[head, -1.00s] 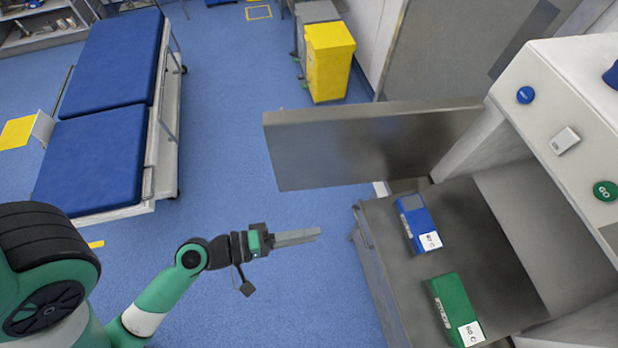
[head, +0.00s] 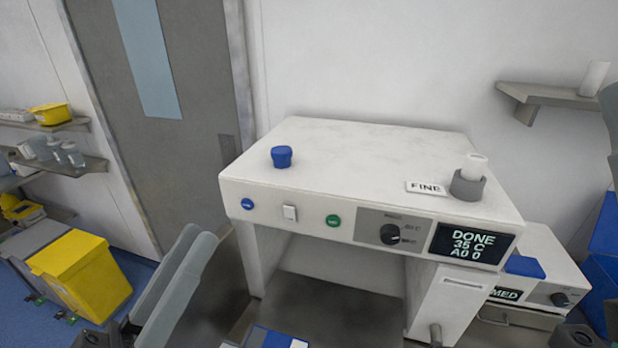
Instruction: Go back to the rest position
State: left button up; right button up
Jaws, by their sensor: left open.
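My left gripper (head: 199,236) shows in the head view at the lower left. Its two grey fingers point up and to the right, slightly apart, with nothing seen between them. It appears in front of the left side of the white cabinet machine (head: 340,160); I cannot tell the distance. A blue and white box (head: 268,338) shows at the bottom edge, mostly cut off. My right gripper is not identifiable in this view.
The cabinet has blue and green buttons, a knob and a display (head: 472,245) reading "DONE 35 C A0 0". A blue knob-like object (head: 281,157) and a grey holder (head: 467,186) with a white cylinder stand on top. A yellow bin (head: 88,272) stands at the left.

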pick_arm(q)
jog(key=s+a+r+t+y+p, duration=0.1)
jog(key=a+r+y+p, duration=0.1)
jog(key=r+p, duration=0.6)
jog(key=s+a+r+t+y+p, duration=0.1)
jog(key=r+y+p, duration=0.3)
jog(key=r, duration=1.3)
jog(key=s+a+r+m+t+y+p, duration=0.1)
jog(key=a+r+t+y+p, duration=0.1)
jog(key=r+p, duration=1)
jog(key=shift+a+r+t+y, duration=0.4)
jog(key=shift+t+y, duration=0.2)
jog(key=shift+t, duration=0.1)
pick_arm(e)
notch_tip(320, 180, up, 24)
